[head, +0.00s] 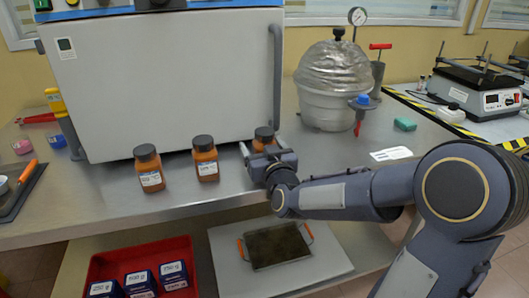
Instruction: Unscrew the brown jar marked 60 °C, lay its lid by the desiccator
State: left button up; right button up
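Three brown jars with dark lids stand on the steel bench in front of the oven: a left jar (149,168), a middle jar (206,158) and a right jar (264,139). Their labels are too small to read, so I cannot tell which is marked 60 °C. My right gripper (262,155) is at the right jar, its fingers reaching to either side of the jar's body below the lid. The gripper hides the jar's lower part, and I cannot tell whether the fingers touch it. The desiccator (328,108), with a foil-covered dome, stands behind to the right. My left gripper is not in view.
A large oven (165,85) fills the back left. A hotplate device (485,98) is far right.

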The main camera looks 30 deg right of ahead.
aim_at(263, 128)
jog(key=c, duration=1.2)
jog(key=shift+r, duration=0.1)
jog(key=shift+s+r+p, duration=0.2)
jog(key=shift+r+p, duration=0.1)
jog(key=shift+r, duration=0.15)
notch_tip(263, 128, up, 6)
jog(key=p, duration=0.2)
jog(key=shift+r+p, duration=0.2)
jog(key=shift+p, duration=0.1)
jog(key=p+v, duration=0.2)
jog(key=v, duration=1.7)
jog(key=shift+s+a+f, duration=0.15)
jog(key=shift+s+a, duration=0.1)
jog(key=shift+s, duration=0.05)
